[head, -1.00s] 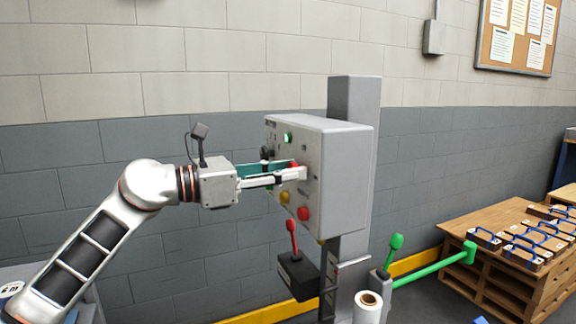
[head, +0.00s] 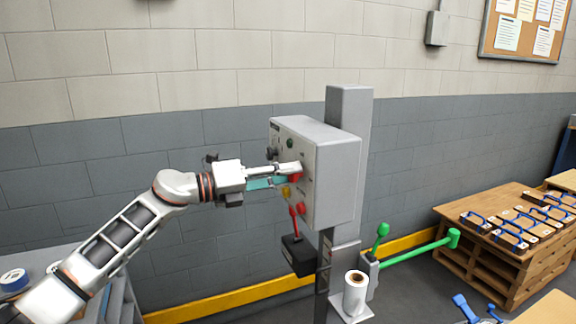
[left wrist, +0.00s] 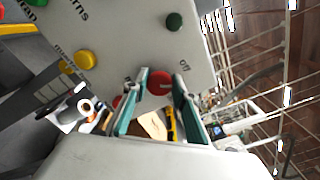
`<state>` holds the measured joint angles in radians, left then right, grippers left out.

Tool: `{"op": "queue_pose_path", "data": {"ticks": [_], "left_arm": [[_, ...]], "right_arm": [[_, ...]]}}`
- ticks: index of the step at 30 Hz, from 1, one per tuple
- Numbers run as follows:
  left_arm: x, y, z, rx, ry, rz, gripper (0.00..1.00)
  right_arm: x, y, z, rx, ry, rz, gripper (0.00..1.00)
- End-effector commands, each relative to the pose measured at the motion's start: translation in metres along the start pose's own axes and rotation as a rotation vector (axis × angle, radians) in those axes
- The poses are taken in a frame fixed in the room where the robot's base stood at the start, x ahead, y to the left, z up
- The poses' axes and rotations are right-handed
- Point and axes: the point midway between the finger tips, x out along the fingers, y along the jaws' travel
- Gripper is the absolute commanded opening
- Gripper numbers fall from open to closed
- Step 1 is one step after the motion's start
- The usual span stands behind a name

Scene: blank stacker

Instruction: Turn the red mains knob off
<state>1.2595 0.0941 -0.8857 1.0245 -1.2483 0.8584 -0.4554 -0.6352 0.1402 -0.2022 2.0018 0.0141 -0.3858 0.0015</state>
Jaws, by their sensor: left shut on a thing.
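The red mains knob (head: 295,178) is on the front of the grey control box (head: 338,175) in the head view. It also shows between the fingers in the left wrist view (left wrist: 159,82). My left gripper (head: 289,172) is at the panel, with its fingers shut on the knob from both sides. In the left wrist view, a label reading "off" is right of the knob and a partly hidden label is on its left. The fingers cover part of the knob, so its exact pointing is hard to tell. My right gripper is in neither view.
The panel also carries a dark green lamp (left wrist: 174,21), a yellow button (left wrist: 85,60) and a lower red button (head: 302,210). A red-handled lever (head: 294,222) hangs below the box. A green lever (head: 381,238) and a white roll (head: 355,292) stand near the post.

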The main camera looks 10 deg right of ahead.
Motion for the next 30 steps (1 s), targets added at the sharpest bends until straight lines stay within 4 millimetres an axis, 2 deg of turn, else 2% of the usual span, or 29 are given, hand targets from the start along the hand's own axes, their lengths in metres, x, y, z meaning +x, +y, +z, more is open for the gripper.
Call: {"op": "queue_pose_path", "data": {"ticks": [1, 3, 11, 15, 24, 30], "left_arm": [[0.0, -0.005, 0.003, -0.043, 0.001, 0.001, 0.05], [0.0, -0.004, 0.002, -0.106, 0.002, 0.001, 0.05], [0.001, -0.002, 0.001, -0.311, 0.002, 0.001, 0.05], [0.0, -0.001, 0.0, -0.391, 0.002, 0.001, 0.05], [0.001, 0.002, -0.002, -0.483, 0.002, 0.001, 0.05], [0.001, 0.002, -0.002, -0.498, 0.003, 0.0, 0.05]], "right_arm": [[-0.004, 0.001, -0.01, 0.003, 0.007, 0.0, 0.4], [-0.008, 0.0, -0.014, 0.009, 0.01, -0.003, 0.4], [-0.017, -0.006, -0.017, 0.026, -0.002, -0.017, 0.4], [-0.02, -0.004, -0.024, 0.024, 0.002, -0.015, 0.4], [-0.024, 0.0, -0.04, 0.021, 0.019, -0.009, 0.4], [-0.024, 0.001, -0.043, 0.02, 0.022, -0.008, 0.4]]}}
